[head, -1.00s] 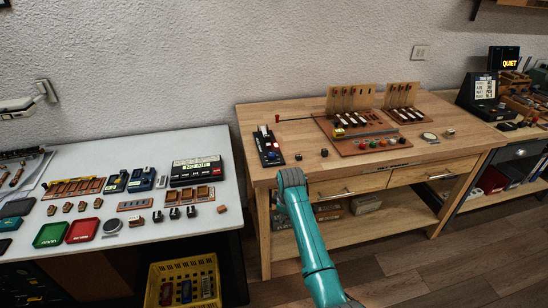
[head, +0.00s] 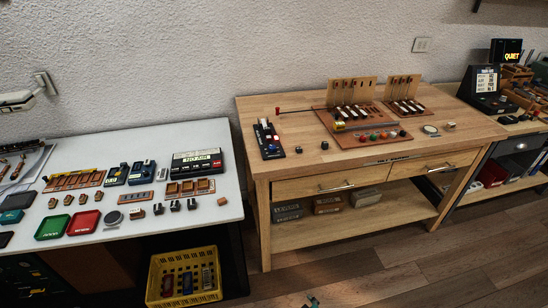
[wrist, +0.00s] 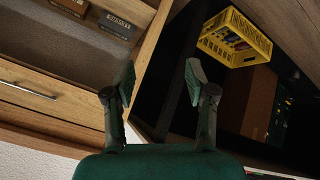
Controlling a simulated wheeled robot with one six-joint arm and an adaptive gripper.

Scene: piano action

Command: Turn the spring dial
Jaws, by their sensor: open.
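I cannot tell for sure which part is the spring dial. A round, pale-faced disc (head: 430,130) lies to the right of the board. My gripper (wrist: 161,82) is open and empty in the wrist view, its two fingers apart, low beside the workbench and away from the parts on top.
A white table (head: 125,221) at left holds trays, blocks and small devices. A yellow crate (head: 183,258) stands low beside the workbench; it also shows in the wrist view (wrist: 248,42). Drawers with handles (head: 336,187) front the workbench. The floor (head: 380,270) before it looks clear.

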